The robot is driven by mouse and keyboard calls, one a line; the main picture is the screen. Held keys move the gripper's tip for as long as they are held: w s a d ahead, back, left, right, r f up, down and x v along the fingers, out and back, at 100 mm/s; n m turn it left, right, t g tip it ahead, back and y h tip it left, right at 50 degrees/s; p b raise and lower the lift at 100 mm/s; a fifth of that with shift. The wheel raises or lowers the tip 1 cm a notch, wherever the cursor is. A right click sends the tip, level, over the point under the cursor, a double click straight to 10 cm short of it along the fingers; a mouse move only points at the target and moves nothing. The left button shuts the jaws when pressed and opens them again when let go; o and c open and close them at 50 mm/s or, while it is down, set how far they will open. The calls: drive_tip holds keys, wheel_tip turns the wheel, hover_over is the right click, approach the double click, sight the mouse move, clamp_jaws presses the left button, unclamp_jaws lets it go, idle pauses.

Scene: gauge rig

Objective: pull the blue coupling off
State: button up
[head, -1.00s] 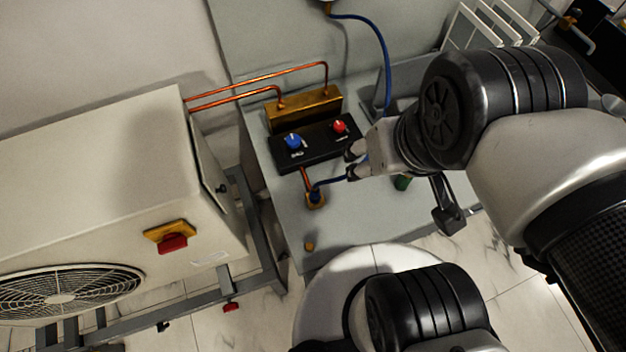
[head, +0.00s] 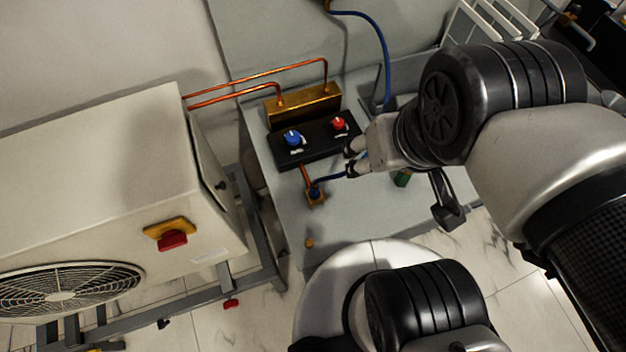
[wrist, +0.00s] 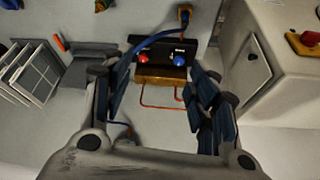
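The blue coupling (head: 315,192) sits on a brass block at the front left of the grey bench, with a copper pipe beside it. It also shows at the top of the wrist view (wrist: 185,15). A blue hose (head: 331,179) runs from it toward my gripper and passes partly out of sight behind the fingers. My gripper (head: 353,160) is right of the coupling and apart from it, above the bench. In the wrist view, its two fingers (wrist: 158,80) are spread wide with nothing held between them. The hose passes close to the left finger there; I cannot tell if they touch.
A black panel (head: 316,152) with a blue knob (head: 292,138) and a red knob (head: 338,124) lies behind the coupling, before a brass manifold (head: 303,105). The white unit (head: 100,190) is left. The bench front is mostly clear.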

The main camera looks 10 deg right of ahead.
drive_tip(key=shift+w+a+f, duration=0.1)
drive_tip(key=shift+w+a, duration=0.1)
drive_tip(key=shift+w, duration=0.25)
drive_tip(key=shift+c, duration=0.9)
drive_tip(key=g+p, duration=0.5)
hover_over(315, 183)
wheel_tip(315, 183, down, 15)
drive_tip(key=shift+m, duration=0.4)
wheel_tip(315, 183, down, 18)
drive_tip(key=b, duration=0.5)
drive_tip(key=shift+c, duration=0.5)
clamp_jaws()
